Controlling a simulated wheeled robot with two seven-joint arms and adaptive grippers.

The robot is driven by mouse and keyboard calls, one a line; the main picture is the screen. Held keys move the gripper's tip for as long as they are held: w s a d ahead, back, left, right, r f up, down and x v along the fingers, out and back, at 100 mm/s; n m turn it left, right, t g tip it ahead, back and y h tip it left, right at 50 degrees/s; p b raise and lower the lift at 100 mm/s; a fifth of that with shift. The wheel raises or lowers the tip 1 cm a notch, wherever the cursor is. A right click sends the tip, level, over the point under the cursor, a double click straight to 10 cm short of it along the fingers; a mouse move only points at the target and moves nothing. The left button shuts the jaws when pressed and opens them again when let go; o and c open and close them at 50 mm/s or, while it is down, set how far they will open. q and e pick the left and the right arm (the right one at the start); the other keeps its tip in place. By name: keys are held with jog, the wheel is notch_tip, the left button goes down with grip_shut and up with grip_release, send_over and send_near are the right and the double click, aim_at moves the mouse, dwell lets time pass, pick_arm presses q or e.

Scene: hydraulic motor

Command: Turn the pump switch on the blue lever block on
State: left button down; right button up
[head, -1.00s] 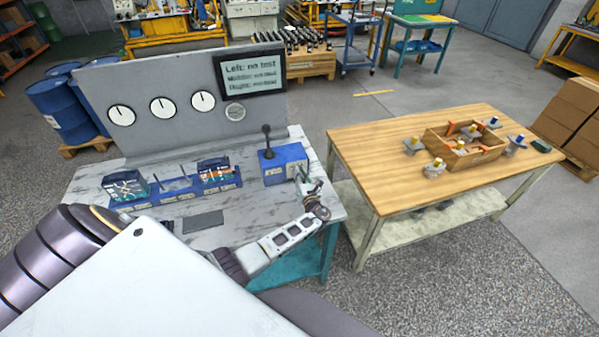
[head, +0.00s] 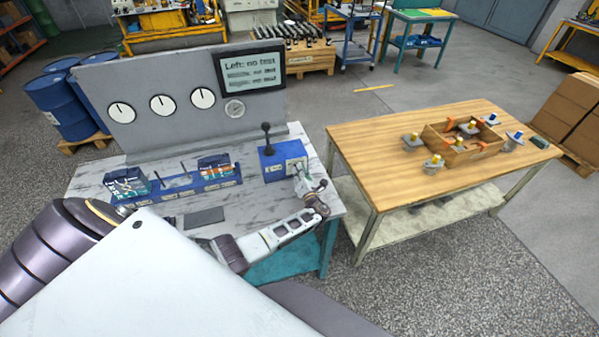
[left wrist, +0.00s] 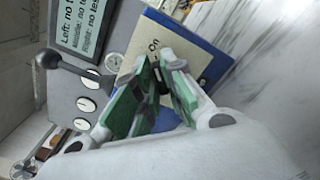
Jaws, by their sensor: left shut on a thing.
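The blue lever block (head: 272,166) stands at the right end of the marble-topped test bench, with a black ball-topped lever (head: 267,138) upright on it. My left gripper (head: 303,178) is at the block's right end. In the left wrist view the green-padded fingers of this gripper (left wrist: 158,92) are closed together in front of the block's pale face plate (left wrist: 148,48), which bears the word "On". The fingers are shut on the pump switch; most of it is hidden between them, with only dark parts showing. My right gripper is not in view.
A screen (head: 249,71) and several round gauges are on the grey back panel (head: 150,85). Another blue block row (head: 180,187) and a dark flat pad (head: 204,217) lie left on the bench. A wooden table (head: 380,150) with a crate stands to the right.

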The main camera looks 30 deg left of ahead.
pick_arm(q)
jog(key=shift+a+r, duration=0.1)
jog(key=shift+r, duration=0.05)
jog(key=c, duration=1.5)
grip_release()
jog(key=shift+d, duration=0.2)
jog(key=shift+v, duration=5.85)
jog(key=shift+s+a, duration=0.1)
jog(key=shift+a, duration=0.05)
